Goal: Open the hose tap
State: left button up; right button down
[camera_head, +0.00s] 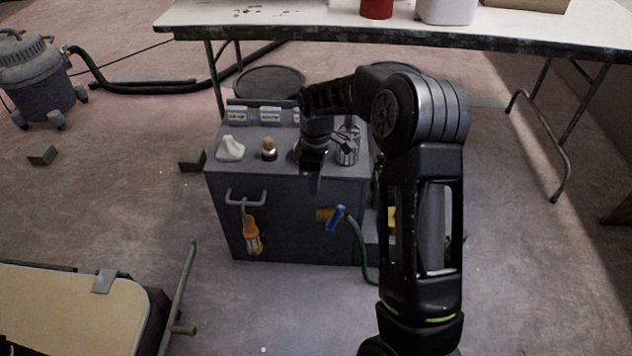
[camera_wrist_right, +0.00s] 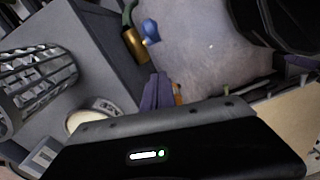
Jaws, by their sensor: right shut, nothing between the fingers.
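The hose tap has a brass body (camera_head: 323,214) and a blue lever (camera_head: 335,220) on the front of a dark grey cabinet (camera_head: 290,225). The lever slants down and to the left. A green hose (camera_head: 358,245) drops from the tap toward the floor. In the right wrist view the brass body (camera_wrist_right: 134,46) and blue lever (camera_wrist_right: 151,31) are at the top middle. My right gripper (camera_head: 314,186) points down at the cabinet's front top edge, above the tap and apart from it. Its fingers (camera_wrist_right: 157,92) are closed and empty. My left gripper is not in view.
On the cabinet top stand a white object (camera_head: 230,148), a small knob-topped item (camera_head: 268,149) and a metal holder (camera_head: 348,150). An orange-handled tool (camera_head: 252,235) hangs from the front rail. A white table (camera_head: 290,22) stands behind. Floor in front is clear.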

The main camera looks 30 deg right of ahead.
aim_at(335, 218)
jog(key=s+f+b, duration=0.1)
jog(key=f, duration=0.1)
jog(key=s+d+f+b, duration=0.1)
jog(key=f, duration=0.1)
jog(key=s+d+f+b, duration=0.1)
jog(key=f, duration=0.2)
jog(key=shift+d+f, duration=0.1)
jog(key=shift+d, duration=0.05)
